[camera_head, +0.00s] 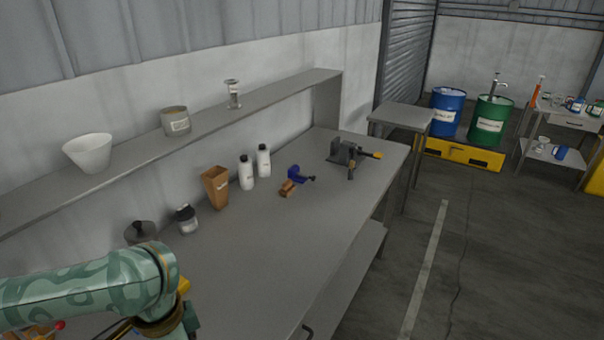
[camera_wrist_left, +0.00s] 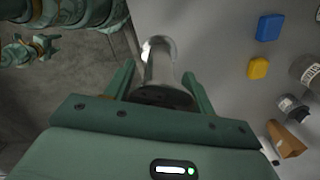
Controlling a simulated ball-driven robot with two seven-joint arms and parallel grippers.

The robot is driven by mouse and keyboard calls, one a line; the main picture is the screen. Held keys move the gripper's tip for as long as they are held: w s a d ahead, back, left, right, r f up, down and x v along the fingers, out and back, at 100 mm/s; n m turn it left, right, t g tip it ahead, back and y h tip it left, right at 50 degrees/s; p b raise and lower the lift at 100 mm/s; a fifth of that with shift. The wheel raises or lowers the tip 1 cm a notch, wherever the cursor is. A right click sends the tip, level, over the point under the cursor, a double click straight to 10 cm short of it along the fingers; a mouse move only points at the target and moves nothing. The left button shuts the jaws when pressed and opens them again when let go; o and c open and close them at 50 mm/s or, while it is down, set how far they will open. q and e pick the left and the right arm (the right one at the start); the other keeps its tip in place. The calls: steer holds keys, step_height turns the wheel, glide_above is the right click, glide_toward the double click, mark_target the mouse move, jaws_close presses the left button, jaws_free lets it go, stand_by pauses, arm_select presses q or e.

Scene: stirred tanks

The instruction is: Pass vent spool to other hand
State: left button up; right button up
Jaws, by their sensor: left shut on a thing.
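The vent spool (camera_wrist_left: 160,66), a grey metallic piece with a round flanged end, is between the fingers of my left gripper (camera_wrist_left: 158,88) in the left wrist view. The left gripper is shut on it, and its far end shows as a bright rounded rim. In the head view my left arm comes in at the lower left, and the spool cannot be made out there. Green patterned parts of my own body show at the upper left of the wrist view.
The grey bench (camera_head: 270,235) has clear room at its middle and front. Farther off are a blue clamp-like tool (camera_head: 300,173) and a vise (camera_head: 345,153). A shelf (camera_head: 213,108) runs above.

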arm_select(q)
steer(key=n, duration=0.3)
steer(key=shift+f+b, duration=0.2)
steer(key=shift+b, duration=0.15)
steer(key=n+b, duration=0.1)
steer(key=n, duration=0.1)
steer(key=n+b, duration=0.1)
steer(key=n, duration=0.1)
steer(key=w+n+b, duration=0.1)
steer(key=n, duration=0.2)
steer(key=shift+w+a+f, duration=0.1)
steer(key=shift+f, duration=0.25)
steer(key=shift+w+a+f+n+b, duration=0.1)
steer(key=shift+w+n+b, duration=0.6)
steer(key=shift+b, duration=0.4)
steer(key=shift+w+r, duration=0.35)
steer(key=shift+w, duration=0.05)
